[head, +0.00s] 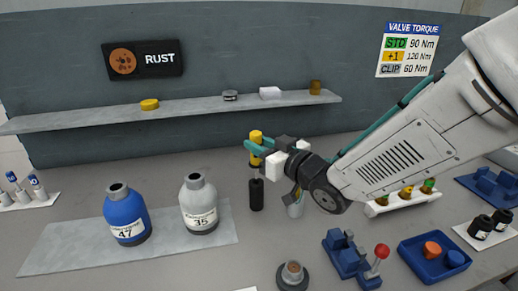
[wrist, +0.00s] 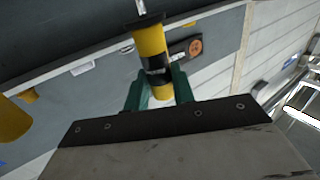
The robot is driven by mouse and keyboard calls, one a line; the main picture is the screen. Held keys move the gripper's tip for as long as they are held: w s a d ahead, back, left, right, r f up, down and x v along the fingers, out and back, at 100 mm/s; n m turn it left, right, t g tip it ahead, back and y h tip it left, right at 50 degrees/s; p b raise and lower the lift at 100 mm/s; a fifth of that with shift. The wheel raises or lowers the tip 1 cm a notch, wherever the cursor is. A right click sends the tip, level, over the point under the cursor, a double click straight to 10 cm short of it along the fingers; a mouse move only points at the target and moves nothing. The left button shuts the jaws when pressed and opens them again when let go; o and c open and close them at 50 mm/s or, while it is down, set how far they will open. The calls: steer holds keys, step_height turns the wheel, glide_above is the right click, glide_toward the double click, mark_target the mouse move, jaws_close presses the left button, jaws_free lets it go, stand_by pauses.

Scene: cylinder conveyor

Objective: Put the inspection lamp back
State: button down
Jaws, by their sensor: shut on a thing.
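The inspection lamp, as I take it, is a yellow cylinder (head: 256,137) with a dark band. In the wrist view the lamp (wrist: 152,50) also shows a black collar and a pale metal tip at one end. My gripper (head: 257,147) has its teal fingers shut on the yellow body, one on each side. In the wrist view the fingers (wrist: 158,88) grip the lamp near its lower end. The lamp is upright in the head view, above the bench. A black upright piece (head: 257,194) with a narrow top stands just below; I cannot tell whether they touch.
A blue bottle (head: 124,218) and a grey bottle (head: 198,208) stand on a pale mat to the left. A wall shelf (head: 200,108) holds small items behind. At front right are a blue fixture with a red-knobbed lever (head: 345,252) and a blue tray (head: 418,272).

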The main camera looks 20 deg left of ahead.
mark_target(260, 134)
steer(key=shift+r, duration=1.75)
steer(key=shift+f, duration=2.7)
steer(key=shift+r, duration=0.15)
steer(key=shift+r, duration=2.55)
steer(key=shift+f, duration=2.7)
steer(key=c, duration=1.1)
jaws_free()
steer(key=shift+r, duration=0.1)
